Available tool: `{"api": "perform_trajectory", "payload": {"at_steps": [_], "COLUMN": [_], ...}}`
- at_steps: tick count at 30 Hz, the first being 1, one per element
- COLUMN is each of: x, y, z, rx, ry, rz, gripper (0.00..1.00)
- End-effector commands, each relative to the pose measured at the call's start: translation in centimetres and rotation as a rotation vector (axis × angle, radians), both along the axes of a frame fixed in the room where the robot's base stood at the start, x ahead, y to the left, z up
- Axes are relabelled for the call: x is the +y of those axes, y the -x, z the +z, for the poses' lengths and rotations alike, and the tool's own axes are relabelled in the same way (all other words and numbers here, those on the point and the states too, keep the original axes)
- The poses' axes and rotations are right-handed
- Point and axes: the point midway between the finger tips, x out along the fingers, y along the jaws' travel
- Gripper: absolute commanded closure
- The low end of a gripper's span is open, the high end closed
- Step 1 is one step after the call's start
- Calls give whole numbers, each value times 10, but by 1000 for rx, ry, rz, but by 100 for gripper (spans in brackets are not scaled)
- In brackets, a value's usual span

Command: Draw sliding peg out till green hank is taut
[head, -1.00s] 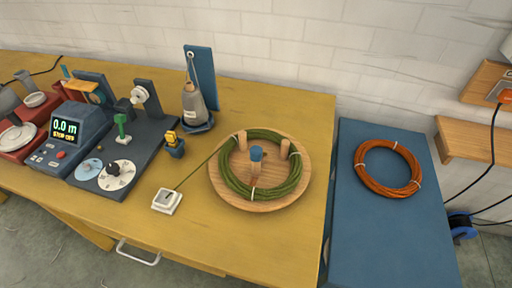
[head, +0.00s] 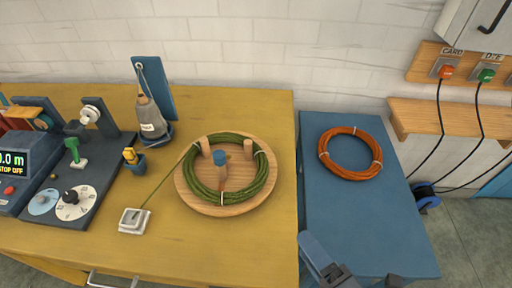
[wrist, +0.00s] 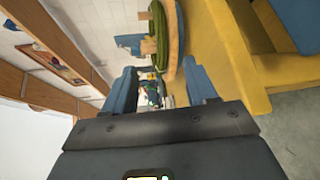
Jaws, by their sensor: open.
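The green hank (head: 265,180) lies as a rounded ring around several upright pegs on a round wooden disc (head: 238,207) on the yellow table. The blue-capped peg (head: 220,160), which looks like the sliding peg, stands inside the ring near the middle. Two plain wooden pegs stand behind it. The hank also shows in the wrist view (wrist: 159,30), at the top, with the disc edge beside it. My gripper (wrist: 160,80) is open and empty, its two blue fingers apart. In the head view it shows at the bottom, over the blue cabinet, right of and apart from the disc.
An orange hank (head: 350,153) lies on the blue cabinet (head: 350,215). A green strand runs from the hank to a white block (head: 135,220). A grey cone (head: 152,122) and a dark winding machine (head: 75,185) stand left. The table front is clear.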

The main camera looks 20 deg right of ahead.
Motion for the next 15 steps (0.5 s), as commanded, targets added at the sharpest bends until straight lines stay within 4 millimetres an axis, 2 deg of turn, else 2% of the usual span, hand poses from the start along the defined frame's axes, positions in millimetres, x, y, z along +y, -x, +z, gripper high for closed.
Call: {"api": "perform_trajectory", "payload": {"at_steps": [1, 5, 9, 15], "x": [11, 38, 68, 99], "y": [-24, -76, -126, -170], "z": [-1, 0, 10, 27], "rx": [-51, -172, -295, -405], "ry": [135, 510, 877, 1216], "rz": [34, 101, 140, 148], "gripper": [43, 43, 43, 43]}}
